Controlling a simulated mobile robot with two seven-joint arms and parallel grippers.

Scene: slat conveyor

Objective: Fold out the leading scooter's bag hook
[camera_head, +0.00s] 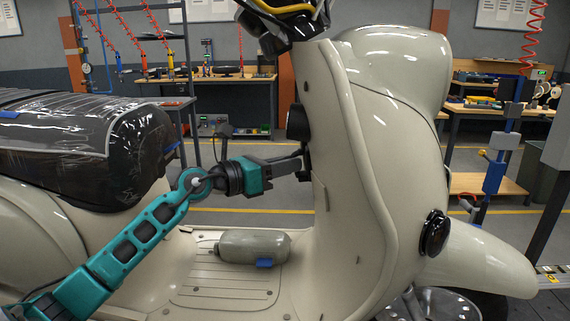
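The cream scooter (345,190) fills the middle and right of the head view, its front to the right. A small dark part on the inner face of its leg shield (306,158), below a round black fitting (298,122), appears to be the bag hook. My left gripper (299,163) reaches in from the left above the footboard, its grey fingertips at or touching this dark part. The fingers overlap it, so I cannot tell whether they are shut on it, or whether the hook is folded in or out. My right gripper is out of view.
A grey-green rolled bundle with a blue tag (253,246) lies on the footboard (215,285) below my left gripper. The plastic-wrapped seat (85,150) is at the left. The handlebar (285,15) is above. Workbenches (225,80) stand in the background.

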